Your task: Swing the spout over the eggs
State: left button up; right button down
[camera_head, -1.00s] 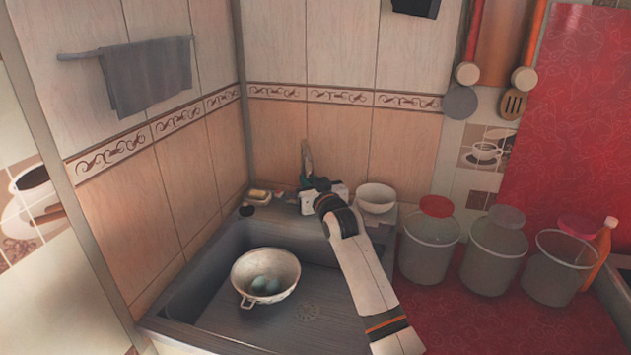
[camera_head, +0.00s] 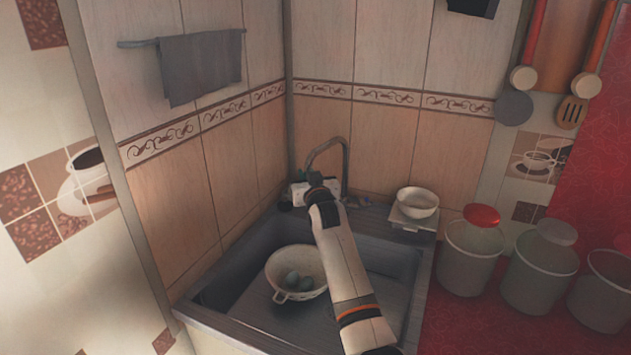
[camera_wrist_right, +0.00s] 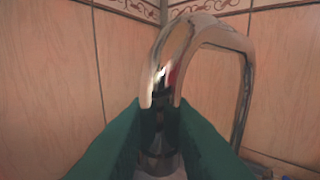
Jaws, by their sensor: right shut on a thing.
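The metal spout (camera_head: 346,150) is an arch at the back of the sink; it also shows large in the right wrist view (camera_wrist_right: 225,38). My right gripper (camera_head: 312,182) is shut on the spout's near, left end, with green fingers on both sides of it in the wrist view (camera_wrist_right: 160,122). The held end shows behind the colander, toward the sink's back edge. My arm hides part of the sink and the spout's foot. My left gripper is not in view.
The grey sink (camera_head: 240,318) stands in a tiled corner. A white bowl (camera_head: 418,200) sits on a small stand at the right. Several lidded jars (camera_head: 470,258) line the red counter. A grey towel (camera_head: 200,68) hangs on the left wall.

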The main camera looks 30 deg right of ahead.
jog(key=shift+w+a+r, duration=0.1)
jog(key=shift+w+r, duration=0.1)
jog(key=shift+r, duration=0.45)
jog(key=c, duration=1.3)
grip_release()
jog(key=shift+s, duration=0.1)
jog(key=shift+f, duration=0.15)
jog(key=shift+s+a, duration=0.1)
jog(key=shift+s, duration=0.05)
jog(key=shift+s+f, duration=0.15)
jog(key=shift+s, duration=0.1)
jog(key=b+v, duration=0.1)
jog(key=v, duration=1)
jog(key=shift+s, duration=0.2)
